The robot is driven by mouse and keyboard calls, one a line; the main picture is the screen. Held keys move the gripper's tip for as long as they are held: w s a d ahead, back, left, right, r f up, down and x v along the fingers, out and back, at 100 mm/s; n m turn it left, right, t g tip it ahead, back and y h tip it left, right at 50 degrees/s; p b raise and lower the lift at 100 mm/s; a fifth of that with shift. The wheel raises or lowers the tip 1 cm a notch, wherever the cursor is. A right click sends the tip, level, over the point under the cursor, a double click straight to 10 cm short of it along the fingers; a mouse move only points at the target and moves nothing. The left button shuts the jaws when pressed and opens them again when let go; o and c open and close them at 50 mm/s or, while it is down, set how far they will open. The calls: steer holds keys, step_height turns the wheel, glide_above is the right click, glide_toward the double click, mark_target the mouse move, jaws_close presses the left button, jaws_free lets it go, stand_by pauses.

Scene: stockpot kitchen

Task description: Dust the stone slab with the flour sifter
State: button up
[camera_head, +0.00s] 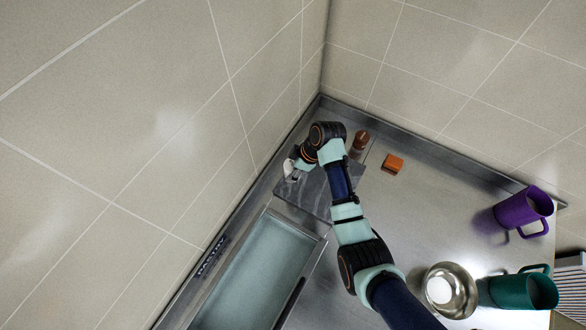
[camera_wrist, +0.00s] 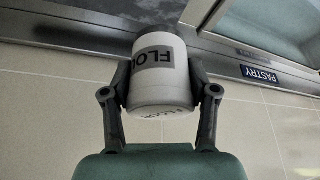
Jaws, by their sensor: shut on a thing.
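The flour sifter (camera_wrist: 158,72) is a white cylinder with a dark FLOUR label and a grey end. My gripper (camera_wrist: 160,92) is shut on it, one finger on each side, in the wrist view. In the head view my gripper (camera_head: 292,170) is at the left edge of the dark grey stone slab (camera_head: 312,192), in the back corner of the counter. The sifter shows there only as a small pale shape (camera_head: 288,167). My arm covers part of the slab. I cannot tell the sifter's height above the slab, and no flour on the slab can be made out.
A brown jar (camera_head: 360,142) and an orange block (camera_head: 393,163) stand near the back wall. A glass-topped bin (camera_head: 240,280) lies in front of the slab, near a PASTRY label (camera_head: 212,256). A purple pitcher (camera_head: 522,207), a metal bowl (camera_head: 464,293) and a green mug (camera_head: 530,290) are at right.

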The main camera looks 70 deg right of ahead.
step_height(320, 180, down, 2)
steer(key=shift+f+b, duration=0.2)
steer(key=shift+b, duration=0.6)
steer(key=shift+r, duration=0.1)
